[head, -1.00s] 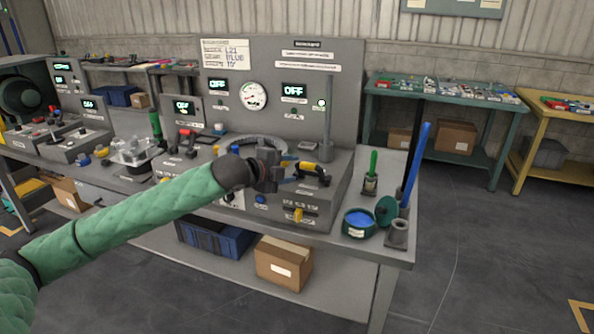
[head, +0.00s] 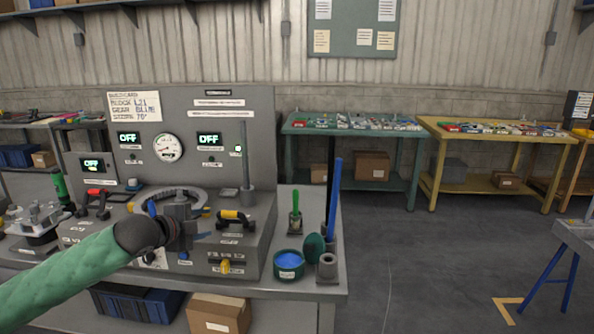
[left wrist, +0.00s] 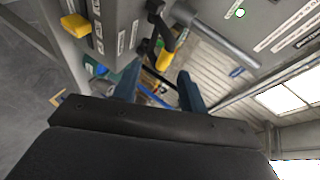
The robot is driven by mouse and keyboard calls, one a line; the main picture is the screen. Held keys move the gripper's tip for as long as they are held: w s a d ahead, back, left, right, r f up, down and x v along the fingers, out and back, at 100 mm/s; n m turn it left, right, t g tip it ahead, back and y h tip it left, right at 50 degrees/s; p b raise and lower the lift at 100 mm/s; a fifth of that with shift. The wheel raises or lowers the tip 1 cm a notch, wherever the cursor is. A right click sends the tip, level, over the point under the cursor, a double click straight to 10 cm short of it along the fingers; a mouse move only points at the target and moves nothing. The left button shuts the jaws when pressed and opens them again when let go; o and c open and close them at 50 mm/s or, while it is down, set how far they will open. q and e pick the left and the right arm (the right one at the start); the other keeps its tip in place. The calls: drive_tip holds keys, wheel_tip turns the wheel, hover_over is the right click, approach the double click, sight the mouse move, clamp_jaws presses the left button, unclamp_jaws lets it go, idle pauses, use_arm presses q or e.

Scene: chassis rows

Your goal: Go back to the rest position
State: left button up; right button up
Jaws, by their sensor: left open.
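My left arm, in a green quilted sleeve, reaches in from the lower left of the head view. Its gripper (head: 190,232) is over the front of the grey bench console (head: 255,250), left of a yellow-and-black handle (head: 236,218). In the left wrist view the two blue fingers (left wrist: 158,88) stand apart with nothing gripped between them. The yellow-and-black handle (left wrist: 165,60) shows beyond them there. My right gripper is not in either view.
Right of the console stand a blue-filled round tin (head: 288,264), a green-handled brush (head: 295,212) and a tall blue rod (head: 333,200) in a holder. A teal table (head: 300,128) and a yellow table (head: 440,135) stand behind.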

use_arm(q)
drive_tip(key=s+a+r+n+y, duration=0.2)
drive_tip(key=a+n+y, duration=0.2)
drive_tip(key=n+y, duration=0.25)
drive_tip(key=s+d+f+n+g+p, duration=0.15)
drive_tip(key=s+d+f+n, duration=0.35)
drive_tip(key=s+f, duration=0.5)
drive_tip(key=s+d+f+n+g+p, duration=0.1)
drive_tip(key=s+d+f+n+g, duration=0.2)
drive_tip(key=s+d+f, duration=0.6)
drive_tip(key=s+d+f+n+g+h+p, duration=0.1)
drive_tip(key=s+d+f+g, duration=0.1)
drive_tip(key=s+f, duration=0.7)
drive_tip(key=s+d+f+n+g+h+p, duration=0.1)
drive_tip(key=s+f+g, duration=0.3)
drive_tip(key=s+f, duration=0.5)
drive_tip(key=s+d+n, duration=0.1)
drive_tip(key=s, duration=0.5)
drive_tip(key=shift+s+d+f+h, duration=0.2)
drive_tip(key=shift+d+h, duration=0.1)
drive_tip(key=shift+h, duration=0.05)
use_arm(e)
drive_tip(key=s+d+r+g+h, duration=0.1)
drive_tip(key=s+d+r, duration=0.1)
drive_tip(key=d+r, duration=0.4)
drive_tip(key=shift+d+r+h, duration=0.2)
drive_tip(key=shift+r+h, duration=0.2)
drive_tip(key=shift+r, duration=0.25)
